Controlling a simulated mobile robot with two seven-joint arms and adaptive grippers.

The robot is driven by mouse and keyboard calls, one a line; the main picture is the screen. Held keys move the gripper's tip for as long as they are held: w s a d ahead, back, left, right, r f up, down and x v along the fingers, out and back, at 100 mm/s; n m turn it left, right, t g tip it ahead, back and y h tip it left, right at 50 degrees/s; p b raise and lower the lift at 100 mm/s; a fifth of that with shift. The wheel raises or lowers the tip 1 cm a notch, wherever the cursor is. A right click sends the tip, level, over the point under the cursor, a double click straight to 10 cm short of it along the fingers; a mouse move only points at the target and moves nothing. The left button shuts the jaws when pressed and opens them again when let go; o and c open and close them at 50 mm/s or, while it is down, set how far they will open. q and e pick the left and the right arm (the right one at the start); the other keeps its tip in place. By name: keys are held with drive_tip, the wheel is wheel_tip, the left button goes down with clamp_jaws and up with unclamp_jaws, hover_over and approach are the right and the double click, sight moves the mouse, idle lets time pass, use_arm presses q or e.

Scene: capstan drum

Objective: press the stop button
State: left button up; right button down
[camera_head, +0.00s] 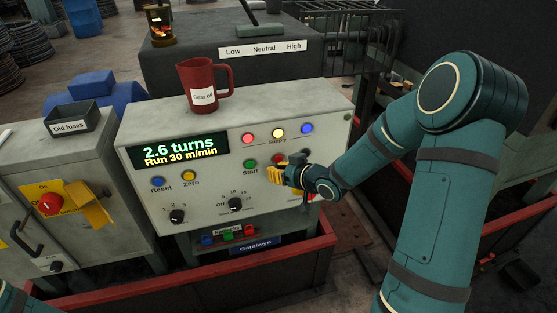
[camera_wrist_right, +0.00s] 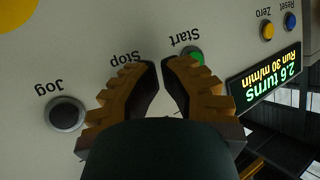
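The grey control panel (camera_head: 215,200) faces me. Its red stop button (camera_head: 279,158) is partly covered by my right gripper in the head view, right of the green start button (camera_head: 250,163). My right gripper (camera_head: 274,174) is close in front of the panel; whether it touches the button cannot be told. In the wrist view the fingertips (camera_wrist_right: 161,64) are drawn together with nothing between them. The Stop label (camera_wrist_right: 125,59) shows beside them, and the stop button is hidden behind the fingers. My left gripper is out of view.
The display (camera_head: 180,150) reads 2.6 turns, Run 30 m/min. A jog button (camera_wrist_right: 66,113) is beside Stop. A red gear oil jug (camera_head: 203,85) stands on the panel's top. A left cabinet has a red knob (camera_head: 50,204). A red-rimmed wall (camera_head: 200,287) runs in front.

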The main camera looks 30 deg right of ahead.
drive_tip(key=shift+w+d, duration=0.1)
drive_tip(key=shift+w, duration=0.3)
drive_tip(key=shift+w+d, duration=0.1)
drive_tip(key=shift+w, duration=0.3)
idle(1.0)
drive_tip(key=shift+s, duration=0.1)
drive_tip(key=shift+s+a, duration=0.2)
drive_tip(key=shift+s, duration=0.5)
drive_tip(key=s, duration=0.2)
drive_tip(key=s+a, duration=0.1)
drive_tip(key=s, duration=0.2)
drive_tip(key=shift+a+b, duration=0.1)
drive_tip(key=shift+b, duration=0.2)
drive_tip(key=shift+w, duration=0.1)
idle(0.6)
